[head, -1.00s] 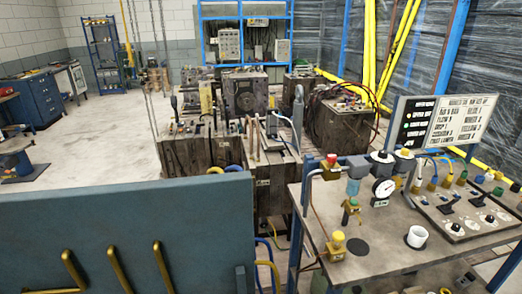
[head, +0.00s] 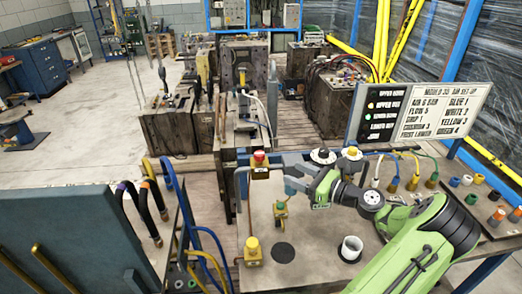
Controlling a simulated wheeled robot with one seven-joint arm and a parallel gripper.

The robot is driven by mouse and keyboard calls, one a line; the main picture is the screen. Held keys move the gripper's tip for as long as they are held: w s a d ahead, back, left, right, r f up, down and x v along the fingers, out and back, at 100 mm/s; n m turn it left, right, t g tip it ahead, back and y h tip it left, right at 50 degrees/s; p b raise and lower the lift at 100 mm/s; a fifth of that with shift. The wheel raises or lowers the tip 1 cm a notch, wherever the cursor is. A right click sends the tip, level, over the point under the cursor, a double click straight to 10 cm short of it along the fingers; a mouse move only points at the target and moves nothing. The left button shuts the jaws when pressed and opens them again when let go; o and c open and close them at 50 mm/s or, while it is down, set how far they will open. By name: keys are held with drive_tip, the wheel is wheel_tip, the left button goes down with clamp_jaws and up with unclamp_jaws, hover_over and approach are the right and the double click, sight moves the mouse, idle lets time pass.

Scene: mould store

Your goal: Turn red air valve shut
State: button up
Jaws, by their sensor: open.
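The red air valve (head: 259,158) is a red knob on a brass-coloured body at the back left of the workbench (head: 310,262). My gripper (head: 287,172), at the end of my green arm, reaches in from the right. It is open and empty, with its grey fingers pointing left towards the red valve, a little to its right. I cannot tell exactly how far apart they are, or which way the valve is turned. The pressure gauge is hidden behind my arm.
A yellow-knobbed fitting (head: 252,248) and a small brass valve with a green part (head: 281,208) stand nearby. A sign board (head: 425,117) stands behind. Hoses hang from the blue-grey panel (head: 75,240) at left.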

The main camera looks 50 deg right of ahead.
sight(259, 153)
drive_tip(key=shift+m+t+h, duration=0.3)
drive_tip(key=shift+m+t, duration=0.1)
drive_tip(key=shift+m, duration=0.1)
drive_tip(key=w, duration=0.9)
drive_tip(key=w+a, duration=0.1)
drive_tip(key=w, duration=0.4)
drive_tip(key=shift+w+r, duration=0.25)
drive_tip(key=shift+a, duration=0.1)
drive_tip(key=shift+c, duration=0.2)
drive_tip(key=c, duration=0.9)
